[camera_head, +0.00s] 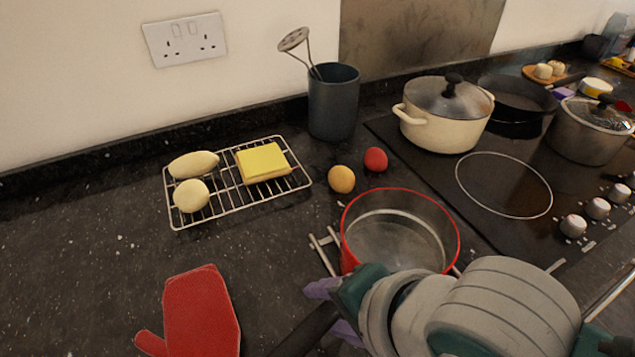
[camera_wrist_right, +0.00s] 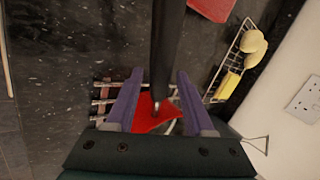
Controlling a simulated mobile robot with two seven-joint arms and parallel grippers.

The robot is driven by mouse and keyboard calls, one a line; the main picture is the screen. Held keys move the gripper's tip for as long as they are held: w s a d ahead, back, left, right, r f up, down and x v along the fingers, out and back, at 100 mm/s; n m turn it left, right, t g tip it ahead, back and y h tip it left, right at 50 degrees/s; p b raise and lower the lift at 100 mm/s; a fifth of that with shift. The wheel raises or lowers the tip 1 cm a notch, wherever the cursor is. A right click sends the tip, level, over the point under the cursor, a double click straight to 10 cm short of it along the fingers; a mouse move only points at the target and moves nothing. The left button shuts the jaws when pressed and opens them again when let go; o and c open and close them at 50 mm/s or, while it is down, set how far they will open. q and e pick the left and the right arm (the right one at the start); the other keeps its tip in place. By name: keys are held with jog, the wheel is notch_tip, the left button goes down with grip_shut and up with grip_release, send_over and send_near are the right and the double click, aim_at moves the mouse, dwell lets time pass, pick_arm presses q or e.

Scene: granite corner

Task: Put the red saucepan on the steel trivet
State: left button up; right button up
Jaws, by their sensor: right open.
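The red saucepan (camera_head: 352,232) stands upright at the counter's front, right of centre, and looks empty. Bars of the steel trivet (camera_head: 322,243) stick out from under it, so the pan appears to rest on the trivet; the contact is hidden. In the wrist view, part of the red pan (camera_wrist_right: 143,112) and trivet bars (camera_wrist_right: 104,92) show between and beside the fingers. My right gripper (camera_head: 327,311) is open, its purple fingers apart on either side of the pan's dark handle (camera_wrist_right: 168,45). My right wrist hides the pan's near side. My left gripper is out of view.
A wire rack (camera_head: 232,208) with yellow food stands at left, with a red oven mitt (camera_head: 203,315) in front. Two small round fruits (camera_head: 342,179) lie behind the pan. The hob (camera_head: 505,185), with a cream pot (camera_head: 440,133), is at right. A utensil pot (camera_head: 333,105) stands behind.

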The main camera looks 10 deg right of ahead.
jog(key=shift+s+d+r, duration=0.15)
jog(key=shift+r, duration=0.3)
jog(key=p+v, duration=0.3)
jog(key=v, duration=0.8)
jog(key=s+d+r+n+g+h, duration=0.1)
jog(key=s+d+n+h, duration=0.2)
jog(key=s+d+n, duration=0.4)
jog(key=d+n, duration=0.4)
jog(key=n, duration=0.1)
jog(key=shift+s+r+n+g, duration=0.2)
jog(key=shift+r+n+g, duration=0.05)
jog(key=shift+n+g, duration=0.15)
